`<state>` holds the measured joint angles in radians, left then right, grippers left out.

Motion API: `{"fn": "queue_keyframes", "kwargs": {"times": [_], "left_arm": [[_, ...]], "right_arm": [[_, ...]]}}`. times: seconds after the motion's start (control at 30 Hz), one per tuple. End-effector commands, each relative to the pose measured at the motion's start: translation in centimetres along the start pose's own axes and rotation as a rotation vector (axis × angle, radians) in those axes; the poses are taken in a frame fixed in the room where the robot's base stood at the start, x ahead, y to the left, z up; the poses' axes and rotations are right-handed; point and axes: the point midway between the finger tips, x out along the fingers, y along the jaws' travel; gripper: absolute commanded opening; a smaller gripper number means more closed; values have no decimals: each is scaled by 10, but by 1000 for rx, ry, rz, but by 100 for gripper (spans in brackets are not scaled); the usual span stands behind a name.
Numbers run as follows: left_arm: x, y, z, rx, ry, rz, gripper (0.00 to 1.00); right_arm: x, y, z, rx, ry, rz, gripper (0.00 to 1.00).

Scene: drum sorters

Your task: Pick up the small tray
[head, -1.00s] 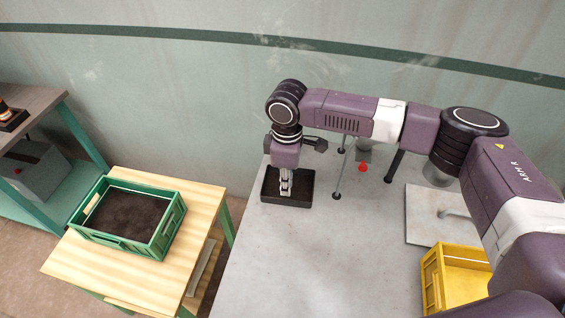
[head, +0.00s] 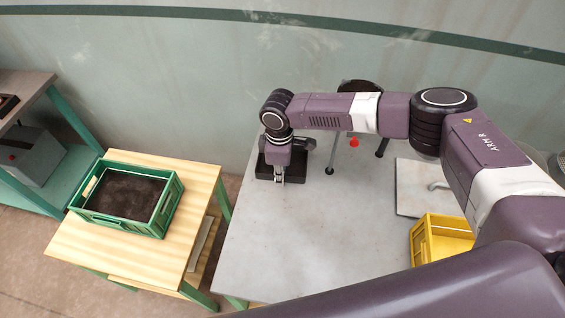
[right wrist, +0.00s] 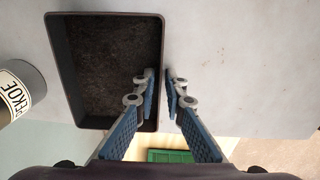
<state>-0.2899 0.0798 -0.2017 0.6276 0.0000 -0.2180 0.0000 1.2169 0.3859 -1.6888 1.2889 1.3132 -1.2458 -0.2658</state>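The small tray (head: 262,172) is black and shallow and lies at the far left of the grey table, partly hidden by my right gripper (head: 280,179). In the right wrist view the tray (right wrist: 60,72) shows from above, its dark floor bare of objects. The fingers of my right gripper (right wrist: 161,80) stand on either side of the tray's right wall, one inside and one outside. A narrow gap shows between the fingertips, and they do not look clamped on the wall. My left gripper is not in view.
A tin labelled PEKOE (right wrist: 18,90) stands close to the tray. A green crate with dark filling (head: 160,220) is on the wooden table (head: 80,250) at left. A yellow crate (head: 425,222) and a pale board (head: 412,190) lie right. The grey table's middle (head: 310,230) is clear.

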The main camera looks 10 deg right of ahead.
Motion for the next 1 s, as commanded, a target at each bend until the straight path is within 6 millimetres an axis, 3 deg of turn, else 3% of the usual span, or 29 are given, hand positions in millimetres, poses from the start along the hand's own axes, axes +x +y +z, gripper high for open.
{"fn": "queue_keyframes", "kwargs": {"times": [0.1, 0.27, 0.67, 0.87, 1.0], "left_arm": [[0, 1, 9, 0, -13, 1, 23], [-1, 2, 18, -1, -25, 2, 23], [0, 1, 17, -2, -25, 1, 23], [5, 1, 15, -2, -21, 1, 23], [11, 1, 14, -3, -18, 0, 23]], "right_arm": [[0, 0, 0, 0, 0, 0, 0], [-1, 0, 0, 0, 0, 0, 0], [-6, 1, 0, 0, 1, 1, 0], [-30, 1, 0, 1, 4, 3, 0], [-62, 2, 0, -1, 4, 4, 0]]}}
